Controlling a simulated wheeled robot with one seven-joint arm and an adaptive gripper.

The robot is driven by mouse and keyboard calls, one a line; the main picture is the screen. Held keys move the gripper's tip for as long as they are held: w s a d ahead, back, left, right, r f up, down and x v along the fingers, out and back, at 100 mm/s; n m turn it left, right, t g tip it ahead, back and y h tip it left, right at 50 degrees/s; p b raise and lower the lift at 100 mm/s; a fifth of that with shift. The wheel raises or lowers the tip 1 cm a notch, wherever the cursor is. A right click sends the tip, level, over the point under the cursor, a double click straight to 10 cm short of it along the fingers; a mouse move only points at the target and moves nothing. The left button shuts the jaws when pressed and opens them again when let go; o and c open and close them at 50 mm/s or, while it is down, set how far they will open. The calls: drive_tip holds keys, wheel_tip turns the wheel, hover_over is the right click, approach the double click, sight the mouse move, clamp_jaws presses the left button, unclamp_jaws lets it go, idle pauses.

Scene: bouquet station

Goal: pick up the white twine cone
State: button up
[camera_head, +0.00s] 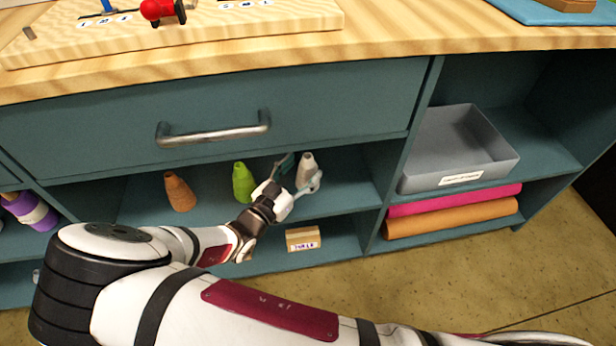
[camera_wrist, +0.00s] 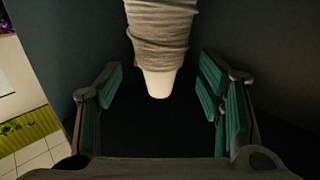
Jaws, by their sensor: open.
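The white twine cone (camera_head: 306,168) stands on the shelf below the drawer, at the right of a row of cones. My gripper (camera_head: 297,176) is open and reaches into the shelf at the cone, with its fingers at the cone's left and right. In the wrist view the cone (camera_wrist: 160,50) hangs down from the top edge of the picture, wound with pale twine above a plain white tip. The green-padded fingers of my gripper (camera_wrist: 160,100) are spread wide on either side of it, with gaps between pads and cone.
A green cone (camera_head: 243,182) stands left of my gripper and a brown cone (camera_head: 179,191) farther left. A small labelled box (camera_head: 302,238) sits on the lower shelf. The drawer with its handle (camera_head: 213,132) is above. A grey bin (camera_head: 458,148) stands in the right compartment.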

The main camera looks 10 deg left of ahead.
sight(304, 167)
drive_tip(key=shift+b+x, duration=0.4)
drive_tip(key=shift+x, duration=1.2)
drive_tip(key=c, duration=1.4)
drive_tip(key=shift+o, duration=0.2)
